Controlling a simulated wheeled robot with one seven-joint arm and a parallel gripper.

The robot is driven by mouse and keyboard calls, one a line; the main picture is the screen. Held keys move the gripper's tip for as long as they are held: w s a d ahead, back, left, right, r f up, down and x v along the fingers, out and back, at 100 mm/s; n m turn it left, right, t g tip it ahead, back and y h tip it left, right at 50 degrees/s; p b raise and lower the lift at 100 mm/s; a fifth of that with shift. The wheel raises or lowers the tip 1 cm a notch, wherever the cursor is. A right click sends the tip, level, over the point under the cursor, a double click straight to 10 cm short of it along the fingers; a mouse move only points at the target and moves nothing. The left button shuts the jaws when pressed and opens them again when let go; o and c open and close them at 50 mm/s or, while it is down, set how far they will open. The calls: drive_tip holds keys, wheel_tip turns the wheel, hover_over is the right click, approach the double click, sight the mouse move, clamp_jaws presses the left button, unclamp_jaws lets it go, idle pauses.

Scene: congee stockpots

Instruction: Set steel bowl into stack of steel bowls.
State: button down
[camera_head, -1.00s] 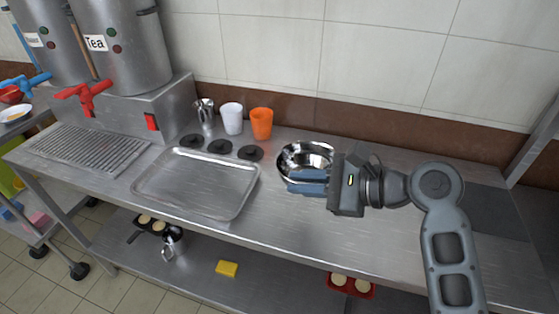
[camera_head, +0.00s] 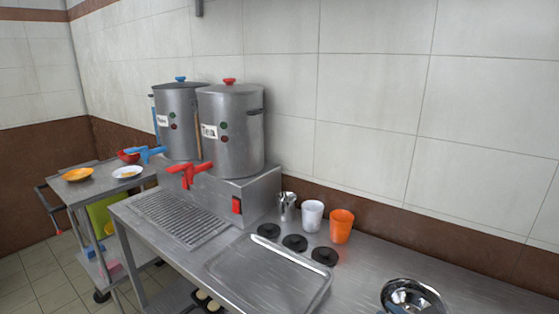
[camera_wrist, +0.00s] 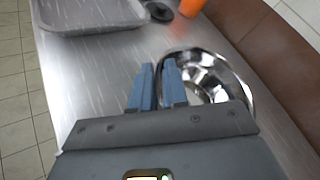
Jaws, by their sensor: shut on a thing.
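A shiny steel bowl (camera_wrist: 217,83) lies between and to the right of my gripper's fingers in the wrist view. It also shows at the bottom right of the head view (camera_head: 412,296), cut off by the frame's edge. My gripper (camera_wrist: 160,70) is shut on the bowl's near-left rim, one blue finger outside and one inside. No separate stack of steel bowls is visible.
On the steel counter (camera_head: 375,262) stand a metal tray (camera_head: 262,272), an orange cup (camera_head: 341,226), a white cup (camera_head: 312,215), a small steel jug (camera_head: 287,206) and black discs. Two large urns (camera_head: 231,130) stand at the back left. A tiled wall bounds the counter behind.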

drive_tip(key=shift+d, duration=0.1)
drive_tip(key=s+d+r+m+h+b, duration=0.1)
drive_tip(key=s+d+r+m+h, duration=0.3)
drive_tip(key=d, duration=0.6)
drive_tip(key=s+d+r, duration=0.3)
drive_tip(key=d+r, duration=0.3)
drive_tip(key=d, duration=0.3)
approach(413, 296)
drive_tip(key=w+d, duration=0.1)
drive_tip(key=w+d+r+p, duration=0.1)
drive_tip(key=shift+w+d+r, duration=0.25)
drive_tip(key=shift+d+r, duration=0.1)
drive_tip(key=shift+t, duration=0.3)
drive_tip(key=shift+f, duration=2.05)
drive_tip(key=shift+f, duration=0.15)
drive_tip(key=c, duration=1.1)
unclamp_jaws()
drive_tip(key=shift+c, duration=0.2)
